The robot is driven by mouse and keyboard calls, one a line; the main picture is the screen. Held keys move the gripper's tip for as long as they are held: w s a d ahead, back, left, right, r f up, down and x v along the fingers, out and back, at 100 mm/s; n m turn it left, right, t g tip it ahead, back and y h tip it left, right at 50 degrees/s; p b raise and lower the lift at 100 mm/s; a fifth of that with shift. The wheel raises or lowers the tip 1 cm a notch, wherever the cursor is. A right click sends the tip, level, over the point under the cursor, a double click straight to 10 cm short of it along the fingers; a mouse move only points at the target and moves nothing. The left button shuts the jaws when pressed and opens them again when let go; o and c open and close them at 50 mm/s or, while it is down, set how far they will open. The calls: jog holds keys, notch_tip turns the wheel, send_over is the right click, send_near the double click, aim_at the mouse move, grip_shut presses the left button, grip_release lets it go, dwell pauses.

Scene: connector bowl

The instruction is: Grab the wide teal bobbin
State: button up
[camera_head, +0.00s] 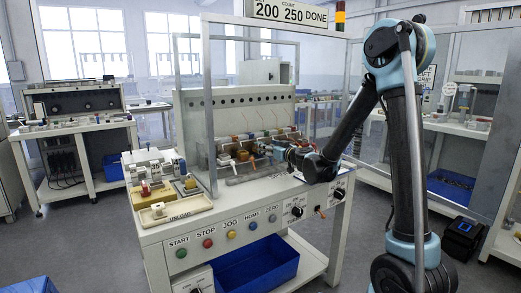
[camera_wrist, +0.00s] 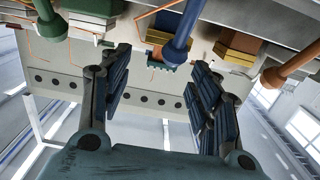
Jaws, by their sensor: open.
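In the wrist view, a small teal toothed piece (camera_wrist: 167,58) sits at the foot of a blue post (camera_wrist: 181,30), beyond and between my fingertips. I cannot tell for sure which is the wide teal bobbin. My gripper (camera_wrist: 158,72) is open, with nothing between its fingers. In the head view my gripper (camera_head: 284,149) is low at the right part of the machine's row of fixtures, and the parts beside it are too small to make out.
The machine bench (camera_head: 240,200) has a button panel at its front. An unload tray (camera_head: 172,210) stands at its left end. Clear guard panels rise at the left.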

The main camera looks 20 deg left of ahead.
jog(key=shift+x, duration=3.6)
jog(key=shift+r, duration=0.2)
jog(key=shift+c, duration=0.3)
grip_shut()
